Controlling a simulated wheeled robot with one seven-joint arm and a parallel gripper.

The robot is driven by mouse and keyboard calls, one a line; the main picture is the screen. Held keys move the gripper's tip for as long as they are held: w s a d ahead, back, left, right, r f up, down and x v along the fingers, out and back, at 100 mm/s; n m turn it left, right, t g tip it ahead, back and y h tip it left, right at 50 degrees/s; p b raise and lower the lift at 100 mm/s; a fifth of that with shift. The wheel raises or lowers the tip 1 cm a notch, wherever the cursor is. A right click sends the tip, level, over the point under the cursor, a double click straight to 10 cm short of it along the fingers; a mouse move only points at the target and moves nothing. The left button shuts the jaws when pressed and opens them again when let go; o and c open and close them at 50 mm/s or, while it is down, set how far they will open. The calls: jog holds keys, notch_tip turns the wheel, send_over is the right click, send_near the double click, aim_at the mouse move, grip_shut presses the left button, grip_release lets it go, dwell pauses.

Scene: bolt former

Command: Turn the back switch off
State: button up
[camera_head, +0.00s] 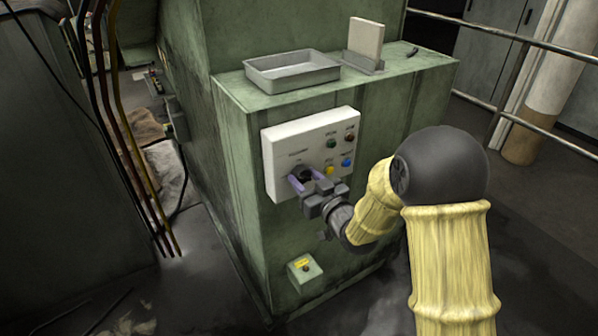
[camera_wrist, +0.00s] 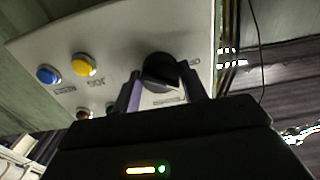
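A black rotary switch (camera_head: 303,171) sits at the lower left of the pale control panel (camera_head: 283,136) on the green machine. My gripper (camera_head: 306,180) is at this switch, its purple fingers apart on either side of it. In the wrist view the black knob (camera_wrist: 160,70) shows between the two fingertips, with small gaps seeming to remain at its sides. Firm contact cannot be made out. The lettering by the knob is too blurred to read. The gripper body hides the panel's lower part in the wrist view.
Green, red, yellow and blue (camera_head: 347,162) buttons sit right of the switch, close to my gripper. A grey tray (camera_head: 292,82) rests on the ledge above. A small green box with a button (camera_head: 305,270) is below. A railing (camera_head: 505,92) stands behind at right.

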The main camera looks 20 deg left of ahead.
jog(key=shift+c, duration=1.2)
jog(key=shift+f+n+b, duration=0.1)
jog(key=shift+n+b, duration=0.7)
jog(key=shift+b, duration=0.1)
jog(key=shift+n+b, duration=0.8)
jog(key=shift+n, duration=0.4)
jog(key=shift+b, duration=0.3)
jog(key=n+b, duration=0.3)
jog(key=shift+n+b, duration=0.4)
jog(key=shift+b, duration=0.05)
